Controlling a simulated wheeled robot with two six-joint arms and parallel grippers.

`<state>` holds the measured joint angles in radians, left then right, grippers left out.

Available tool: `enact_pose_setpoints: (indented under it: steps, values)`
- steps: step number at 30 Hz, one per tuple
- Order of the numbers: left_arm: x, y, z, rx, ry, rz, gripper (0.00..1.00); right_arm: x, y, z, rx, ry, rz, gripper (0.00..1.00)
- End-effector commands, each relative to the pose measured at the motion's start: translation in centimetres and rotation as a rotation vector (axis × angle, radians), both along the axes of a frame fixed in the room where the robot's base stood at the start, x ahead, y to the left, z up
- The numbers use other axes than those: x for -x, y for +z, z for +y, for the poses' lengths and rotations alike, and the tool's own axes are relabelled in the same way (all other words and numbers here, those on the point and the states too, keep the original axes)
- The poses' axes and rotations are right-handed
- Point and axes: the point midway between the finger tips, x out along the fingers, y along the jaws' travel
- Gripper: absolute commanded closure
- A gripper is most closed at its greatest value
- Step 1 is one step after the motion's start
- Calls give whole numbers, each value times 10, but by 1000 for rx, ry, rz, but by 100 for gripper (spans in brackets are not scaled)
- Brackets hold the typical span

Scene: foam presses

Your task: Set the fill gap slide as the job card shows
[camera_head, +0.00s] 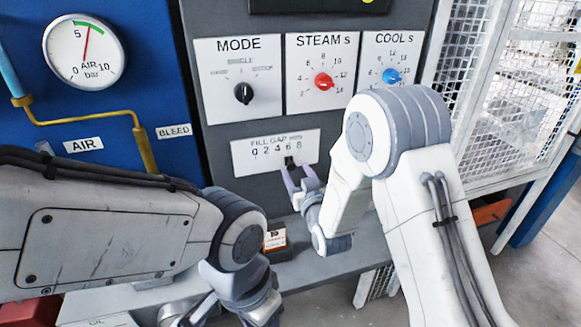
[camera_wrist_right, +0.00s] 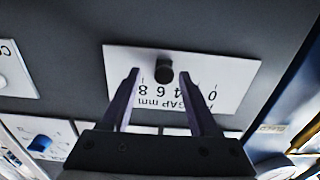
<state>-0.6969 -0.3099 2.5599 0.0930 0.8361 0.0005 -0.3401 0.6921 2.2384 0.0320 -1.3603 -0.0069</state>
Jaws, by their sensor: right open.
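The fill gap slide's white plate (camera_head: 240,160) is on the grey panel, marked 0 to 8 in mm. Its small black knob (camera_head: 289,161) stands at about the 6 mark. In the right wrist view the plate (camera_wrist_right: 235,72) appears upside down, with the knob (camera_wrist_right: 164,70) near the 6. My right gripper (camera_head: 295,169) is open at the plate, its fingers (camera_wrist_right: 161,76) on either side of the knob with gaps showing. My left gripper (camera_head: 225,312) is low at the bottom edge, its tips cut off. I cannot identify a readable job card.
Above the slide are the black MODE knob (camera_head: 243,93), red STEAM knob (camera_head: 323,82) and blue COOL knob (camera_head: 391,76). An air gauge (camera_head: 84,51) and yellow pipe (camera_head: 85,118) are at left. A small orange-and-white label (camera_head: 275,239) sits below. Mesh guarding (camera_head: 470,60) stands at right.

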Motion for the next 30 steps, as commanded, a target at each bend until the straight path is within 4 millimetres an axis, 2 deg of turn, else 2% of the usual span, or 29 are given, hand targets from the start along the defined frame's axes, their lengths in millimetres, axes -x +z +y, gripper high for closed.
enact_pose_setpoints:
  steps: [6, 7, 11, 12, 30]
  values:
    - [0, 0, 0, 0, 0, 0, 50, 0, 0, 7, 0, 9, 0, 39]
    - [0, 0, 0, 0, 0, 0, 50, 0, 0, 7, 0, 9, 0, 47]
    - [0, 0, 0, 0, 0, 0, 50, 0, 0, 8, 0, 9, 0, 96]
    - [0, 0, 0, 0, 0, 0, 50, 0, 0, 7, 0, 9, 0, 100]
    - [0, 0, 0, 0, 0, 0, 50, 0, 0, 4, 0, 6, 1, 100]
